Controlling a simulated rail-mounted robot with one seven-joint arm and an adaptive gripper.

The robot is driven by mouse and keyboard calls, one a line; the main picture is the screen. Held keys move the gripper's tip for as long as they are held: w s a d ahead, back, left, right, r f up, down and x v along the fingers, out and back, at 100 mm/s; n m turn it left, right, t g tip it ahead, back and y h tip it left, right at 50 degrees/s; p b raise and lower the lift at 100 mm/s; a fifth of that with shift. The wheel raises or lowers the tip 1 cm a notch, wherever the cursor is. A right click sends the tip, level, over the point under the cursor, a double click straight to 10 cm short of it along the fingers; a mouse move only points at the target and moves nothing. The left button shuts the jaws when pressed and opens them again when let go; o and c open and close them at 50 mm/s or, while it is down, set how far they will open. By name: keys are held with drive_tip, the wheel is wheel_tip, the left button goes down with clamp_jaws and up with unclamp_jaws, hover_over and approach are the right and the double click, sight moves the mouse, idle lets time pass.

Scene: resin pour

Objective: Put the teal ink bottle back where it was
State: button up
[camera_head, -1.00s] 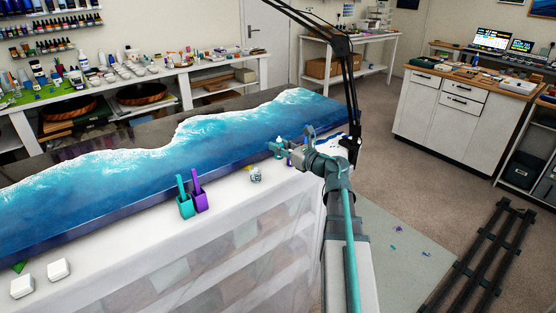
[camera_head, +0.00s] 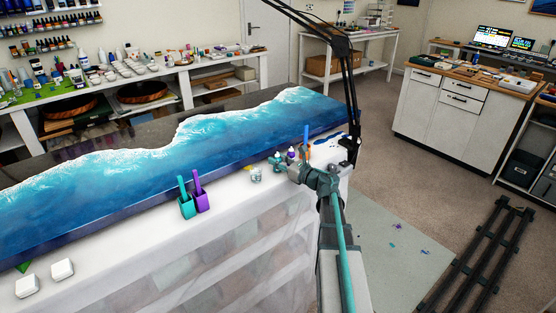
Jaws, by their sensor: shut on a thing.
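The teal ink bottle (camera_head: 277,156) is small and partly hidden at the end of my arm, at the front right of the white-covered table. My gripper (camera_head: 280,163) is shut on it, low over the white strip in front of the blue resin piece. A purple bottle (camera_head: 291,152) with a light tip stands just right of it. I cannot tell whether the teal bottle touches the table.
A small patterned jar (camera_head: 256,174) stands left of my gripper. Teal (camera_head: 186,207) and purple (camera_head: 201,203) cups with sticks stand further left. An orange upright item (camera_head: 306,137) is behind my arm. The blue resin piece (camera_head: 240,135) lies behind.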

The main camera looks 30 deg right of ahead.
drive_tip(key=shift+f, duration=0.2)
drive_tip(key=o, duration=1)
drive_tip(key=shift+o, duration=0.2)
drive_tip(key=shift+r, duration=0.15)
drive_tip(key=shift+r, duration=0.15)
drive_tip(key=b+v, duration=0.2)
drive_tip(key=v, duration=1)
